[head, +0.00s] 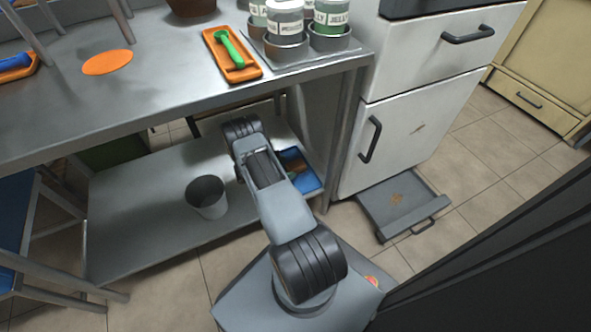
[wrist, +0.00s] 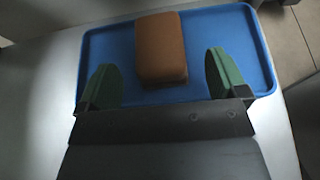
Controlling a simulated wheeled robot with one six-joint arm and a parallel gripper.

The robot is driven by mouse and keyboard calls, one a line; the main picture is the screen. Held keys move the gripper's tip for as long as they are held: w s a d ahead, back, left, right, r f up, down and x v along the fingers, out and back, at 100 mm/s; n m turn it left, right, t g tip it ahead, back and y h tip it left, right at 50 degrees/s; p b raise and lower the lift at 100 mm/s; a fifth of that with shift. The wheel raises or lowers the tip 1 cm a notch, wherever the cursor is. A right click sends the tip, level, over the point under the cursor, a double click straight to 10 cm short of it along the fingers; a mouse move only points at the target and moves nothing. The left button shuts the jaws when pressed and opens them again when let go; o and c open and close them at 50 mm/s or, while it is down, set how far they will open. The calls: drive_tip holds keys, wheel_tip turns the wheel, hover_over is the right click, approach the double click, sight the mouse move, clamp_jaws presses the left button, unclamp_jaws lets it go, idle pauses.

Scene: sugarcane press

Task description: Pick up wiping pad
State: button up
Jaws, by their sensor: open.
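The wiping pad looks like a brown, rounded block (wrist: 161,48) in the wrist view. It lies on a blue tray (wrist: 221,27) on the grey lower shelf of the table. My gripper (wrist: 162,82) is open, with its two green fingers apart at the near side of the pad, one towards each side of it. The fingers do not clearly touch the pad. In the head view the blue tray (head: 311,183) shows beside my arm at the right end of the shelf. My arm hides most of the tray and the gripper there.
The table top (head: 165,85) lies above the shelf (head: 140,215), with a table leg close to the tray's right. A grey cup (head: 207,197) stands on the shelf left of my arm. A white cabinet (head: 405,130) with an open low drawer (head: 395,205) is at the right.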

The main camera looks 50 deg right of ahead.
sight(292, 166)
drive_tip(key=b+x, duration=0.1)
drive_tip(key=x, duration=0.3)
drive_tip(key=shift+d+b, duration=0.15)
drive_tip(key=shift+b, duration=0.15)
drive_tip(key=shift+r, duration=0.1)
drive_tip(key=shift+c, duration=0.3)
drive_tip(key=c, duration=1)
drive_tip(key=shift+o, duration=0.2)
drive_tip(key=shift+r, duration=0.15)
